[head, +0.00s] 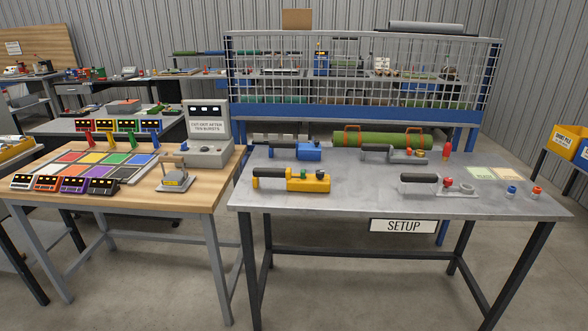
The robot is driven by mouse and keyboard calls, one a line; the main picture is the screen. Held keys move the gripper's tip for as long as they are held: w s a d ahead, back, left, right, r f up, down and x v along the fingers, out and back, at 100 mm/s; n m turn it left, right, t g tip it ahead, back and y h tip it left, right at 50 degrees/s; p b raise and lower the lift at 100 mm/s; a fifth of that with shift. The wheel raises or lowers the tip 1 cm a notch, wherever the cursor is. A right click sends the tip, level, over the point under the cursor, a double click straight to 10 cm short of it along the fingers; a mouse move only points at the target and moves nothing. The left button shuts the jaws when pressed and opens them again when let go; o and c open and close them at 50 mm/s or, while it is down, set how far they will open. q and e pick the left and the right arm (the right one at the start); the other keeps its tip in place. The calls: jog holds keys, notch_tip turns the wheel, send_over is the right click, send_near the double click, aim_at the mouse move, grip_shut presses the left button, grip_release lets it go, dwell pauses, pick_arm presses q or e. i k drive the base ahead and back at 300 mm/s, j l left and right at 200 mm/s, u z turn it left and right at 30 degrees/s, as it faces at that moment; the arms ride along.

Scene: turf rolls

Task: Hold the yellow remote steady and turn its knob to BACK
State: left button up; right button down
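The yellow remote (308,181) lies on the left part of the grey metal table, near its front edge. It has a black handle (269,173) at its left end and a small dark knob on top toward its right part. The knob's setting and any BACK marking are too small to read. Neither of my grippers is in view, and nothing touches the remote.
A blue remote (308,151) lies behind the yellow one. Grey handled devices (420,179) lie to the right. A green roll (385,138) is at the table's back. A wooden table (140,193) with coloured panels stands left. The table front has bare room.

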aim_at(320, 174)
jog(key=i+j, duration=0.15)
jog(key=i, duration=0.8)
jog(key=i+j, duration=0.15)
jog(key=i, duration=0.8)
